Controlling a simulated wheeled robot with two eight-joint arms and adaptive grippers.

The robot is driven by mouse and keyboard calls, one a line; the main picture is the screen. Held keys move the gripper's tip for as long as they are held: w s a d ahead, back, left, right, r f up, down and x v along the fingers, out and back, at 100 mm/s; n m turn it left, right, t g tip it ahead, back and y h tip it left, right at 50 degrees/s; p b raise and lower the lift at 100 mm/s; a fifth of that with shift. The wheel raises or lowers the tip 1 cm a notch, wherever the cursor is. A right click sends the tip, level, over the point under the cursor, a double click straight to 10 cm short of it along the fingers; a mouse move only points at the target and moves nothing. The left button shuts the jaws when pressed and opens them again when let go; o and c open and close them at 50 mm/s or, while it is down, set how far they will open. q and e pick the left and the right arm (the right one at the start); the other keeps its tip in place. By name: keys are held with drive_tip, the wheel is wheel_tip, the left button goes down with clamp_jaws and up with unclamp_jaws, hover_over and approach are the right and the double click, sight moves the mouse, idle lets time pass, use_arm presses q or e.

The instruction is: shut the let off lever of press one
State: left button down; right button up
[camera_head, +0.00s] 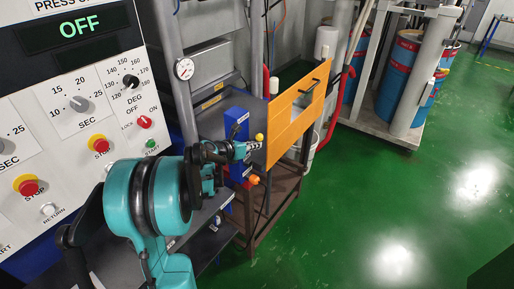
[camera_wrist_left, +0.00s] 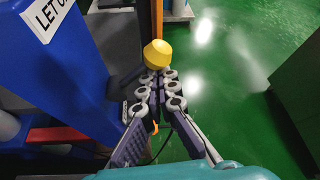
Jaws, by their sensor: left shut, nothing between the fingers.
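The let off lever shows as a yellow knob (camera_head: 259,137) at the blue housing (camera_head: 236,122) of the press. In the left wrist view the yellow knob (camera_wrist_left: 157,53) is just beyond my fingertips, and the blue housing (camera_wrist_left: 60,65) carries a white label starting "LET O". My left gripper (camera_head: 250,147) is shut and empty, with its tips close to the knob; I cannot tell whether they touch. My right gripper is not in view.
The control panel (camera_head: 75,100) reads OFF on the left. An orange knob (camera_head: 253,180) sits below the gripper. An orange panel (camera_head: 297,112) with a dark handle stands just right. Blue drums (camera_head: 400,75) stand at the back. Green floor on the right is clear.

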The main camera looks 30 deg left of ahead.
use_arm(q)
drive_tip(key=shift+w+a+r+n+h, duration=0.1)
drive_tip(key=shift+a+r+n+h, duration=0.8)
drive_tip(key=shift+a+r+n, duration=0.15)
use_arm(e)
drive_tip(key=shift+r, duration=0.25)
use_arm(q)
drive_tip(key=shift+a, duration=0.1)
wheel_tip(320, 180, down, 4)
drive_tip(key=s+d+b, duration=0.1)
drive_tip(key=d+b, duration=0.1)
drive_tip(key=b, duration=0.1)
drive_tip(key=p+v, duration=0.3)
drive_tip(key=v, duration=0.7)
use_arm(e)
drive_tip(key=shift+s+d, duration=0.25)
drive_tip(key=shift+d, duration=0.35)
use_arm(q)
drive_tip(key=shift+w+r, duration=0.1)
drive_tip(key=shift+w, duration=0.1)
